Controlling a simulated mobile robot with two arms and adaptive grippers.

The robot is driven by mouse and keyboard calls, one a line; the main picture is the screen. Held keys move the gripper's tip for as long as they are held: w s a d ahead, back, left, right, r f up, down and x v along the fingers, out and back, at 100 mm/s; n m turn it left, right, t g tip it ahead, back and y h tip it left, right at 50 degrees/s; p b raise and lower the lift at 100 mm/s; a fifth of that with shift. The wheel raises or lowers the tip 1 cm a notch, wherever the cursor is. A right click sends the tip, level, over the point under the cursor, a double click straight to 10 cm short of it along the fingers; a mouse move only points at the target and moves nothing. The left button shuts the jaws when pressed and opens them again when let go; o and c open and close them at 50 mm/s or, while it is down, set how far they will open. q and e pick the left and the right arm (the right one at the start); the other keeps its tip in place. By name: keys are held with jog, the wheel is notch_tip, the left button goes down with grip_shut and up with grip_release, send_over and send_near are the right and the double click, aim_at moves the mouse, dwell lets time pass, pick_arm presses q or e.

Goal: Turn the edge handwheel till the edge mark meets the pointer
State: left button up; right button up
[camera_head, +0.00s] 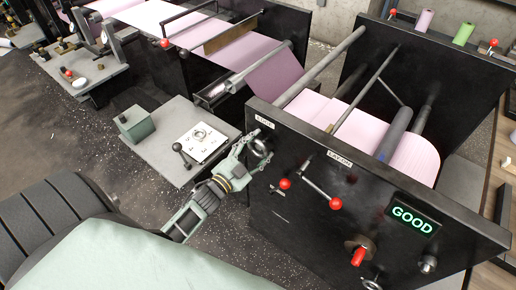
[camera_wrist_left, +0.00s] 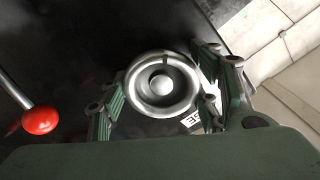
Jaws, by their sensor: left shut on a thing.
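The edge handwheel (camera_head: 262,146) is a small silver ring wheel on the black machine's front panel, just below a white label (camera_head: 264,121) that seems to read EDGE. In the left wrist view the wheel (camera_wrist_left: 136,92) faces me with a round hub, and a short dark mark (camera_wrist_left: 166,60) shows near its upper rim. My left gripper (camera_head: 252,153) has its green fingers (camera_wrist_left: 160,90) on either side of the rim, shut on the wheel. I cannot make out the pointer. My right gripper is not in view.
A lit green GOOD display (camera_head: 411,218) sits on the panel's right. Red-knobbed levers (camera_head: 335,203) stick out right of the wheel. Pink web (camera_head: 360,130) runs over rollers behind the panel. A grey side table (camera_head: 160,150) with a green box (camera_head: 135,124) stands left.

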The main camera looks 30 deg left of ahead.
pick_arm(q)
jog(key=m, duration=0.2)
jog(key=m+b, duration=0.1)
jog(key=m, duration=0.1)
jog(key=shift+f+m, duration=0.2)
jog(key=shift+m, duration=0.1)
jog(key=shift+m+b, duration=0.5)
jog(key=shift+m, duration=1.2)
jog(key=shift+m, duration=0.3)
jog(key=o, duration=1.1)
jog(key=shift+o, duration=0.2)
jog(key=shift+r, duration=0.1)
